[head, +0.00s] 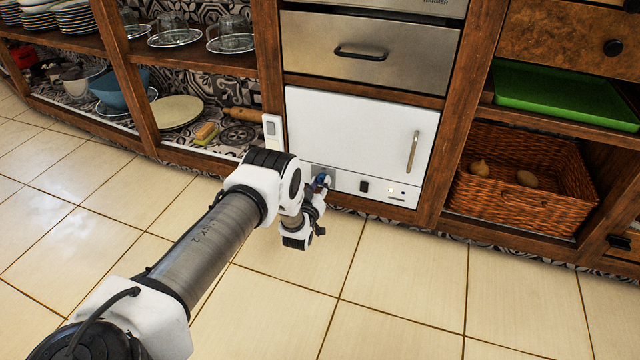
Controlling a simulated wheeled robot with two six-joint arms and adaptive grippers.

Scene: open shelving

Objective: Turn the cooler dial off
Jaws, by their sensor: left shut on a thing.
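The cooler (350,132) is a white unit low in the wooden shelving, with a shut door and a vertical handle (412,151). Its control strip (346,183) runs along the bottom and carries a dark switch (364,186) and small indicators at the right. My left arm reaches in from the lower left, and my left gripper (321,184) is at the left end of this strip, shut on the dial. The dial is mostly hidden by the gripper and wrist, so its setting cannot be told. My right gripper is not in view.
A steel drawer (368,52) is above the cooler. At the right are a wicker basket (525,185) and a green tray (565,95). Shelves at the left hold plates, glasses and bowls. A white wall switch (272,130) is on the post. The tiled floor in front is clear.

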